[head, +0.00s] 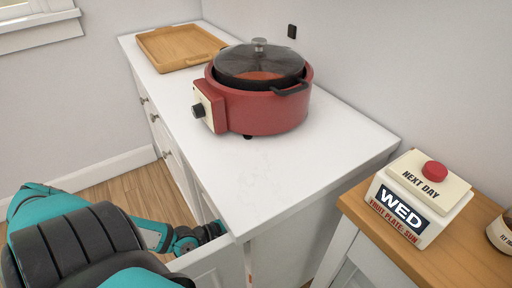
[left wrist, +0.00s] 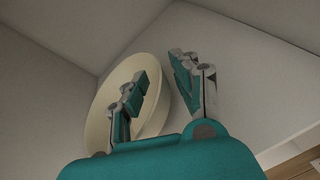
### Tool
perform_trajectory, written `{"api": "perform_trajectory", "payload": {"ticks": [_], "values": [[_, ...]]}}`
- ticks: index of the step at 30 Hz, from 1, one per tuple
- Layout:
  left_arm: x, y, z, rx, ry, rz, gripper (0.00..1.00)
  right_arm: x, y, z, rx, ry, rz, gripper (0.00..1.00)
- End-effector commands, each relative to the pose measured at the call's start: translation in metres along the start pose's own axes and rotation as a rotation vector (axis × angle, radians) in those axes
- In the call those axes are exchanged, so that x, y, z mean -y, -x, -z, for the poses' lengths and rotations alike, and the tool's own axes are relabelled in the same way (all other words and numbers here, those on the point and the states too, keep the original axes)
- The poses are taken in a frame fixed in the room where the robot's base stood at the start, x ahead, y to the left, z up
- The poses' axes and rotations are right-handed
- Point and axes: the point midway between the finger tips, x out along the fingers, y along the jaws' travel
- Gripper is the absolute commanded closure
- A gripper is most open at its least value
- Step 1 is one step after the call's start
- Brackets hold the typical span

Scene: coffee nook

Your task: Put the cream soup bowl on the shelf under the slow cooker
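The cream soup bowl (left wrist: 157,118) shows in the left wrist view, inside the white cabinet, on or just above a pale shelf (left wrist: 238,75); I cannot tell whether it touches. My left gripper (left wrist: 165,85) is open, with its fingers spread apart. One finger overlaps the inside of the bowl and the other is outside, beyond its right rim. In the head view my left gripper (head: 203,236) reaches into the cabinet front below the counter, and the bowl is hidden there. The red slow cooker (head: 262,95) stands on the white counter above. My right gripper is out of view.
A wooden tray (head: 180,46) lies at the counter's far end. An open white door or drawer front (head: 215,268) is near my left arm. At right, a wooden-topped unit (head: 425,258) holds a WED day sign (head: 415,200) and a jar (head: 503,232).

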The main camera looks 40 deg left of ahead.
Motion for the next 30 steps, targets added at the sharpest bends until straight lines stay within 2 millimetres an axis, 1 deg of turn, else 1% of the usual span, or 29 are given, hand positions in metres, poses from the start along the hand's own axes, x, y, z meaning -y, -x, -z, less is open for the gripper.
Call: {"api": "perform_trajectory", "payload": {"ticks": [5, 7, 11, 15, 16, 18, 21, 25, 30], "values": [[-0.001, 0.002, -0.002, -0.001, 0.0, 0.001, 0.71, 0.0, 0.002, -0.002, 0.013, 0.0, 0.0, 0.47], [-0.001, 0.011, -0.002, -0.003, -0.002, 0.002, 0.71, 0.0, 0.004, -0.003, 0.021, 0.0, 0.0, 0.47], [-0.001, 0.036, -0.002, -0.006, -0.001, 0.005, 0.71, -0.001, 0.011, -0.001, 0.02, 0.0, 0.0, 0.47], [-0.001, 0.069, -0.003, -0.006, -0.001, 0.006, 0.71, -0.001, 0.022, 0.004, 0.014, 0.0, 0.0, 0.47], [-0.001, 0.075, -0.003, -0.006, -0.001, 0.004, 0.71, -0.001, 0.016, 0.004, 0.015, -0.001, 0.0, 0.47], [-0.001, 0.089, -0.003, -0.005, -0.001, 0.004, 0.71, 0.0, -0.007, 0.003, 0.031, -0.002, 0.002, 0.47], [-0.001, 0.103, -0.003, -0.003, -0.001, 0.002, 0.71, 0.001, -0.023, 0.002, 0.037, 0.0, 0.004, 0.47], [-0.001, 0.115, -0.002, -0.002, 0.0, 0.001, 0.71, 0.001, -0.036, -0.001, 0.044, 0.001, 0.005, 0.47], [-0.001, 0.121, -0.001, 0.0, 0.0, 0.0, 0.71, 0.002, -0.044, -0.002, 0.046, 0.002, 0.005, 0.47]]}}
